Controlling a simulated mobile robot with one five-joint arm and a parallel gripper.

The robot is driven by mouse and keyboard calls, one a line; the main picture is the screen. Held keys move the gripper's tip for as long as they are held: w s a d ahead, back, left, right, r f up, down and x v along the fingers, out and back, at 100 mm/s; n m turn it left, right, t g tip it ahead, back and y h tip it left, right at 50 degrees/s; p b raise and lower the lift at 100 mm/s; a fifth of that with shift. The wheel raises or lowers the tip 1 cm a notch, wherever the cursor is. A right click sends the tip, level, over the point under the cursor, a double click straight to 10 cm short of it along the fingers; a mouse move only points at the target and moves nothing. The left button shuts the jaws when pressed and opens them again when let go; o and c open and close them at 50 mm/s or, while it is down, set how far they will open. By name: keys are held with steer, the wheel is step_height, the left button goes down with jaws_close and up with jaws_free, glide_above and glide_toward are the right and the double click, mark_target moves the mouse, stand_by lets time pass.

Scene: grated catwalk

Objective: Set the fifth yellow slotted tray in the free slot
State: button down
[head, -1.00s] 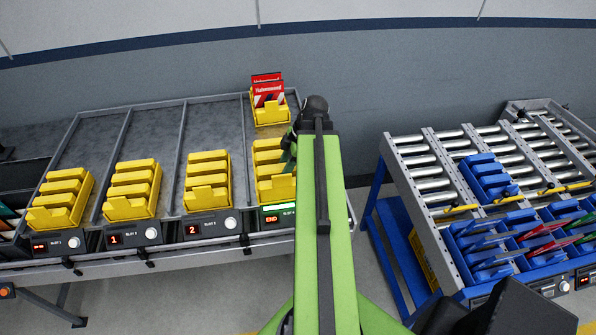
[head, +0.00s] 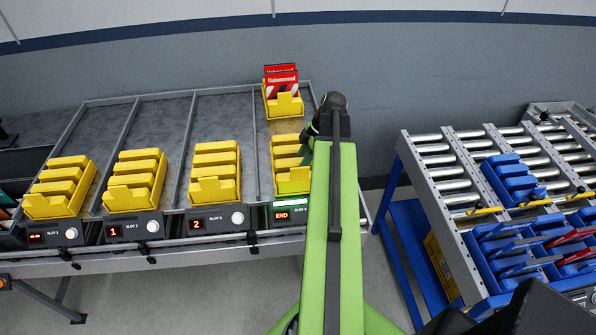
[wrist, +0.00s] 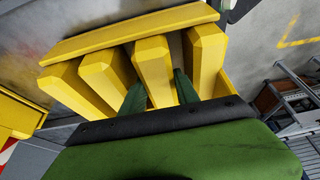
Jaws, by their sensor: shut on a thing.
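My gripper (head: 305,148) is at the right side of a yellow slotted tray (head: 290,178) in the rightmost lane of the sloped rack, just behind the lit END display. In the wrist view my gripper's dark green fingers (wrist: 160,92) are shut on one upright divider of this yellow tray (wrist: 120,32); their tips are partly hidden between dividers. Three more yellow slotted trays stand at the front ends of the other lanes: left (head: 60,190), middle (head: 135,182) and right (head: 214,175). Another yellow tray (head: 284,105) holding red-and-white packets stands behind the held one.
Metal lane dividers (head: 183,150) separate the rack's lanes, which are bare behind the three left trays. A roller conveyor (head: 432,160) with blue trays (head: 512,180) stands to the right on a blue frame. A gap of floor lies between rack and conveyor.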

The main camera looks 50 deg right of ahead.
steer(key=shift+f, duration=0.3)
steer(key=c, duration=0.9)
jaws_free()
steer(key=shift+s+d+r+p, duration=0.1)
steer(key=shift+r+p, duration=0.5)
steer(key=shift+p, duration=0.05)
steer(key=p+v, duration=1)
steer(key=v, duration=0.1)
steer(key=shift+s, duration=0.1)
